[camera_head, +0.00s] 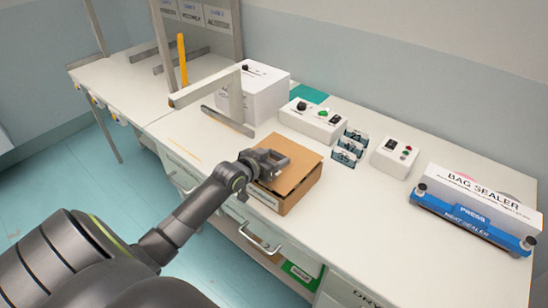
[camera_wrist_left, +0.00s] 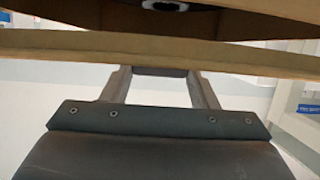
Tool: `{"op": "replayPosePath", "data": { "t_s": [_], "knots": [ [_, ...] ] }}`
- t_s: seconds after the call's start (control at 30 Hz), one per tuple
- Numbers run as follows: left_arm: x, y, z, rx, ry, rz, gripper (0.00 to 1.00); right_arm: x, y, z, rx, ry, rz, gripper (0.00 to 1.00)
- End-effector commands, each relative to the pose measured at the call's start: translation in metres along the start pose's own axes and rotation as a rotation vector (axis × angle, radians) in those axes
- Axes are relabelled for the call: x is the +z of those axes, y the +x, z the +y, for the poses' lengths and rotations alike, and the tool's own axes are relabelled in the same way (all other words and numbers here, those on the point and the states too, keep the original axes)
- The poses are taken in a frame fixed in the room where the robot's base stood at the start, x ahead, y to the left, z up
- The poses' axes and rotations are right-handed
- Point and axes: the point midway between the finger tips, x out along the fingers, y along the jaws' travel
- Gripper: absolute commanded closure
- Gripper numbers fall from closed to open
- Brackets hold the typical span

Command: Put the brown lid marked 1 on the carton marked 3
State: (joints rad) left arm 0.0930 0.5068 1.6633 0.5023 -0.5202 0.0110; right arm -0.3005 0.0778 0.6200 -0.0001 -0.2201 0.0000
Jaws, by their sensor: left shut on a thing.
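The brown lid (camera_head: 303,164) lies flat at the top of a brown open carton (camera_head: 302,194) near the front edge of the bench. I cannot tell whether it rests on the rim or is slightly above it. My left gripper (camera_head: 272,162) is shut on the lid at its left side. In the left wrist view the gripper (camera_wrist_left: 162,72) reaches up to a brown board edge (camera_wrist_left: 250,60), with a dark gap and a round ringed thing above it. No number on lid or carton is readable. My right gripper is not in view.
Behind the carton stand a white box (camera_head: 262,95), a control box with buttons (camera_head: 312,120), small dark packets (camera_head: 348,148) and another button box (camera_head: 396,157). A blue bag sealer (camera_head: 472,217) is at the right. The bench front right of the carton is clear.

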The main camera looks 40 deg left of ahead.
Motion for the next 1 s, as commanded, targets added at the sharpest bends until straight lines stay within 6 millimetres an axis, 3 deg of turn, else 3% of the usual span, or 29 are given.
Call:
{"op": "replayPosePath", "data": {
  "t_s": [0.77, 0.8, 1.0],
  "knots": [
    [0.020, 0.007, 0.000, 0.000, 0.000, -0.001, 0.69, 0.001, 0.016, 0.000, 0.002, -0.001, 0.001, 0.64],
    [0.020, 0.007, 0.000, 0.000, 0.000, 0.000, 0.45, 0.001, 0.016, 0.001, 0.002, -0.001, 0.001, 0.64],
    [0.019, 0.007, 0.000, 0.000, 0.000, 0.000, 0.21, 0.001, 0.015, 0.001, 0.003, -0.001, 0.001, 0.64]
  ]
}}
